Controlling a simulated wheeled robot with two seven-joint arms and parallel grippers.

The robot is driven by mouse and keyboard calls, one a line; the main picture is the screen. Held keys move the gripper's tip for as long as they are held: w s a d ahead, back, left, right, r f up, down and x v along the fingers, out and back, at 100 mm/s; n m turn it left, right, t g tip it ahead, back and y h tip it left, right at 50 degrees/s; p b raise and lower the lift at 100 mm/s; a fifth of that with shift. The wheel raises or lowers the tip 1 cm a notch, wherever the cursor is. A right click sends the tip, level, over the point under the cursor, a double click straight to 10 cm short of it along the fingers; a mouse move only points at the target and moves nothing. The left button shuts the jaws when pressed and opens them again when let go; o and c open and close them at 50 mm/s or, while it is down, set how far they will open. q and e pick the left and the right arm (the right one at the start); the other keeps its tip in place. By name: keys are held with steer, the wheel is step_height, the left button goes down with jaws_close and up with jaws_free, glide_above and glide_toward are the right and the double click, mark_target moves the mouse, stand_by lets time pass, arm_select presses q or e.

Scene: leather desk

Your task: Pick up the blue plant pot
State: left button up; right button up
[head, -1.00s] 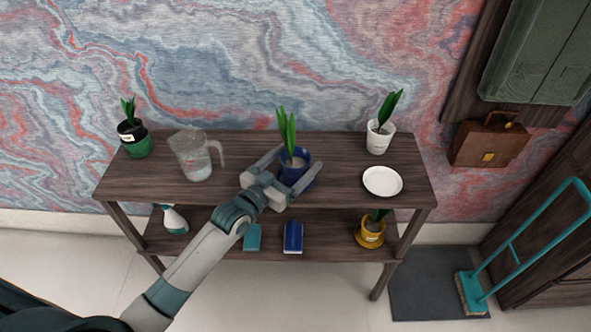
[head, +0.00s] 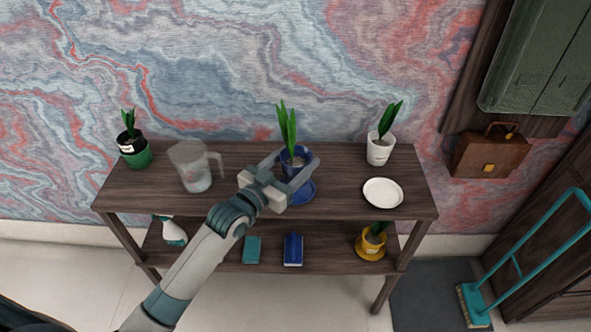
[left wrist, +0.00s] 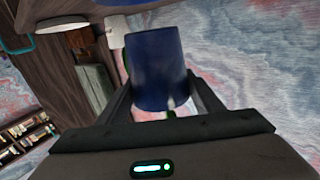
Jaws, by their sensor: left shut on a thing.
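The blue plant pot (head: 293,168), with upright green leaves, is between the fingers of my left gripper (head: 297,160). The gripper is shut on the pot's sides. The pot is upright and raised above its blue saucer (head: 306,193), which sits on the top board of the wooden shelf (head: 240,200). In the left wrist view the blue pot (left wrist: 157,65) fills the space between the two dark fingers, with its plant mostly hidden. My right gripper is not in view.
The lower board holds a spray bottle (head: 174,233), two books and a yellow pot (head: 370,245). The wall is close behind.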

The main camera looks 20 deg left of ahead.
arm_select(q)
steer(key=s+d+r, duration=0.6)
steer(key=d, duration=0.3)
steer(key=shift+d+r+b, duration=0.25)
steer(key=shift+d+b, duration=0.1)
steer(key=shift+b, duration=0.05)
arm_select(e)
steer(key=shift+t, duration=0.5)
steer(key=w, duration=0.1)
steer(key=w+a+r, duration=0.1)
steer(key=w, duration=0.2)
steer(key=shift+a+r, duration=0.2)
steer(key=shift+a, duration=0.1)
arm_select(q)
steer(key=shift+s, duration=0.1)
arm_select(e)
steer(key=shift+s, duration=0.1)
arm_select(q)
steer(key=s+a+f+n+y, duration=0.2)
steer(key=s+a+y, duration=0.1)
steer(key=s+a, duration=0.2)
steer(key=s+a+f+n+t+y, duration=0.1)
steer(key=s+a+f+n+y, duration=0.1)
steer(key=s+a, duration=0.4)
steer(key=shift+s+y, duration=0.6)
steer(key=shift+s, duration=0.55)
steer(key=shift+a, duration=0.1)
